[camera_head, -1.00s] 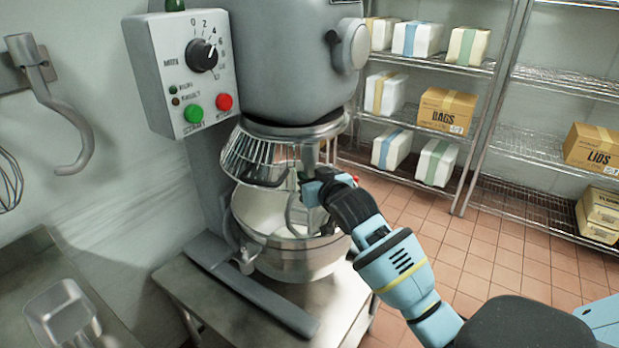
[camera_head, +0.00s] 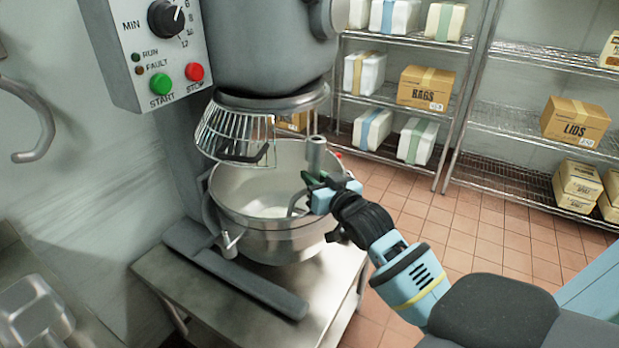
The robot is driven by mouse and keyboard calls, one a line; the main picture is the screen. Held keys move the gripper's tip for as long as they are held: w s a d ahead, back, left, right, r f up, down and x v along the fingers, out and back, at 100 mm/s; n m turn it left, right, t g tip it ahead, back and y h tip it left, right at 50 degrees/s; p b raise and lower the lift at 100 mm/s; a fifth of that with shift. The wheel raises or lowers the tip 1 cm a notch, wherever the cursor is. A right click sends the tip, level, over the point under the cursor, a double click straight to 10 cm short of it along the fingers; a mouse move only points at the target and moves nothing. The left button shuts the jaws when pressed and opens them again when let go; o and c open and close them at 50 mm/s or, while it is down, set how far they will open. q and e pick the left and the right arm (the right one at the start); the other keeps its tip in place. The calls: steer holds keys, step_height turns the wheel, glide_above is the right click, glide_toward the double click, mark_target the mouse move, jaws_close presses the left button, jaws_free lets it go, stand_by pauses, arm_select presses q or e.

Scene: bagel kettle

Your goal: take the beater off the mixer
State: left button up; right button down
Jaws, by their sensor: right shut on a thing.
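The mixer (camera_head: 265,45) is a large grey machine with a control panel (camera_head: 150,50) on its left. The beater (camera_head: 315,158) shows as a grey upright socket with a curved lower part; the socket's top is clear of the mixer head, to its lower right. My right gripper (camera_head: 318,188) is shut on the beater, over the right side of the steel bowl (camera_head: 275,222). The beater's lower part is partly hidden by the gripper and seems to hang inside the bowl. The wire guard (camera_head: 232,132) hangs under the head. My left gripper is not in view.
The mixer stands on a low steel table (camera_head: 190,283). A hook (camera_head: 45,130) hangs on the left wall. A metal scoop or pan (camera_head: 38,315) lies on the lower-left counter. Wire shelves (camera_head: 515,118) with boxes stand behind; tiled floor (camera_head: 470,240) is open at right.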

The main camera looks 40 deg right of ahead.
steer(key=shift+s+f, duration=0.1)
steer(key=shift+f, duration=0.25)
